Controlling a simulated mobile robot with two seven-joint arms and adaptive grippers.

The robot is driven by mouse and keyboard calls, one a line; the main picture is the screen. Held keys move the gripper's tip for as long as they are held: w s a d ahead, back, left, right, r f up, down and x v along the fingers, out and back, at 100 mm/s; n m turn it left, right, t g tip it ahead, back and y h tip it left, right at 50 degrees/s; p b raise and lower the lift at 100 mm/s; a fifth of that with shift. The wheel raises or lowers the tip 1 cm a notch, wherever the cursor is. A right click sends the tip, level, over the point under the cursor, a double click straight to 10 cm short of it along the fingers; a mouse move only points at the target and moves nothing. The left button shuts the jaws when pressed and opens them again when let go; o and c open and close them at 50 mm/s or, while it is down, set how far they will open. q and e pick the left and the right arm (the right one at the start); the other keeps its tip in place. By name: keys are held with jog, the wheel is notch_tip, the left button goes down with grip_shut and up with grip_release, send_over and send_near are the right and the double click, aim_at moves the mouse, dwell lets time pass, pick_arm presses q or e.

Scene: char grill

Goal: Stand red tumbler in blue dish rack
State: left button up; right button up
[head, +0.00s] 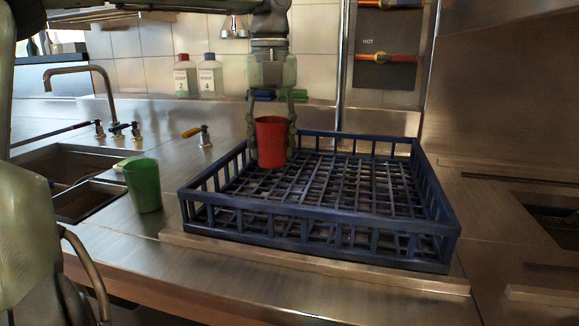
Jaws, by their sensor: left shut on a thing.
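The red tumbler (271,150) is upright, between the two fingers of my left gripper (271,140), which reaches down from above. The fingers are shut on its left and right sides. The tumbler is over the back left part of the blue dish rack (325,220), inside its rim. I cannot tell whether its base touches the rack's grid floor. The rack is a wide, low slatted crate on the steel counter, and I see nothing else in it. My right gripper is not in view.
A green tumbler (143,185) stands on the counter left of the rack, beside the sinks and tap (80,85). Two labelled bottles (208,75) stand at the back wall. Most of the rack floor, to the right and front, is empty.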

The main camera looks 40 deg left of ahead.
pick_arm(q)
jog(key=shift+w+d+f, duration=0.35)
jog(key=shift+w+f, duration=0.1)
jog(key=shift+w, duration=0.2)
jog(key=shift+w+d+f, duration=0.35)
jog(key=shift+w+f, duration=0.05)
jog(key=shift+w, duration=0.2)
notch_tip(320, 180, down, 4)
jog(key=shift+r+p, duration=0.1)
jog(key=shift+p, duration=0.25)
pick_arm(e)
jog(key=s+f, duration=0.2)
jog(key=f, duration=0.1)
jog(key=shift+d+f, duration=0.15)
pick_arm(q)
jog(key=o, duration=0.8)
jog(key=shift+c, duration=0.2)
jog(key=o, duration=0.4)
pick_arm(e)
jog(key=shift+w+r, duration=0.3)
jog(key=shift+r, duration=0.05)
